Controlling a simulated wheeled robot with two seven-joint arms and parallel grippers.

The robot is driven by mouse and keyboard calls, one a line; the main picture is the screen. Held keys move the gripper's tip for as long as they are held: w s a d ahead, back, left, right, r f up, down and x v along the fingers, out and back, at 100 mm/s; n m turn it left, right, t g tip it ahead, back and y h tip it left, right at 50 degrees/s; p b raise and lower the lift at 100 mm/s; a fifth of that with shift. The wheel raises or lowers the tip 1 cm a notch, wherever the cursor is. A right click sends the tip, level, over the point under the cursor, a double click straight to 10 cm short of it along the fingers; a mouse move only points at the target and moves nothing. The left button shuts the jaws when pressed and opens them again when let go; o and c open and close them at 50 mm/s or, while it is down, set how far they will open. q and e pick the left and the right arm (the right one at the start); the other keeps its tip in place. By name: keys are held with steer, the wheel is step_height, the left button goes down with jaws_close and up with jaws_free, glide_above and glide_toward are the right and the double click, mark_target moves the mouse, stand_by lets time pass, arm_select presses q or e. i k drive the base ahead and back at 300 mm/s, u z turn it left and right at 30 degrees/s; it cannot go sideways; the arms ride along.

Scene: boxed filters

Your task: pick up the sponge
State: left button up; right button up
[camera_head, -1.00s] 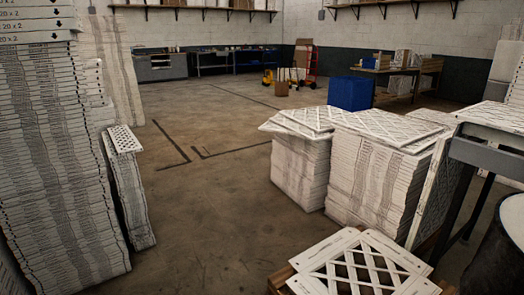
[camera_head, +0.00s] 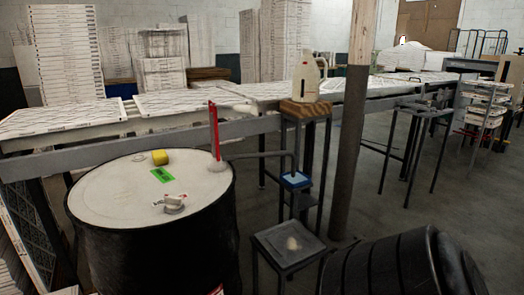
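A small yellow block that looks like the sponge (camera_head: 160,158) lies on the pale top of a black drum (camera_head: 95,196) at the left of the head view. It sits toward the back of the drum lid, just behind a green label (camera_head: 162,175). Neither of my grippers shows in this view, so I cannot see where they are relative to the sponge.
A wooden post (camera_head: 349,140) and a metal stand (camera_head: 288,244) are to the right. A dark ribbed barrel (camera_head: 385,268) lies at the front right.

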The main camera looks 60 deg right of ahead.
mark_target(159, 157)
steer(key=z, duration=1.1)
steer(key=k, duration=0.2)
steer(key=z, duration=0.1)
